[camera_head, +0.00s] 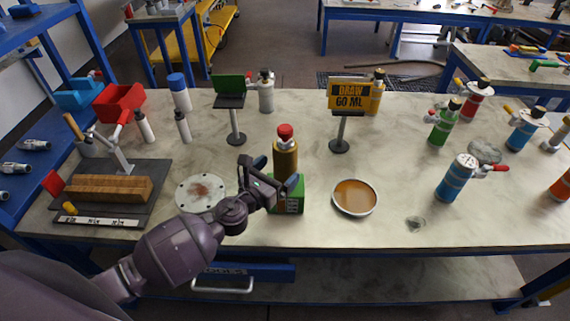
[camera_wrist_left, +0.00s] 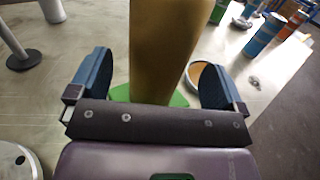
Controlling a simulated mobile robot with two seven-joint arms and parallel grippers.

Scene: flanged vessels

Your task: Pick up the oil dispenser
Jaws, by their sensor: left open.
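The likely oil dispenser is a gold-brown cylinder with a red cap (camera_head: 285,152). It stands upright at the green block (camera_head: 290,198) near the table's front. My left gripper (camera_head: 270,175) comes in from the left at the cylinder's lower part. In the left wrist view the gold cylinder (camera_wrist_left: 165,45) rises between the two blue fingertips of my left gripper (camera_wrist_left: 153,75). The fingers are open on either side, with gaps to the cylinder. The lower cylinder is partly hidden by the gripper in the head view. My right gripper is not in view.
A shallow dish of amber liquid (camera_head: 355,197) lies right of the green block. A white round plate (camera_head: 200,192) lies left, partly behind my arm. A "DRAW 60 ML" sign (camera_head: 347,95) and a small green-topped stand (camera_head: 234,115) are behind. A blue canister (camera_head: 456,178) stands right.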

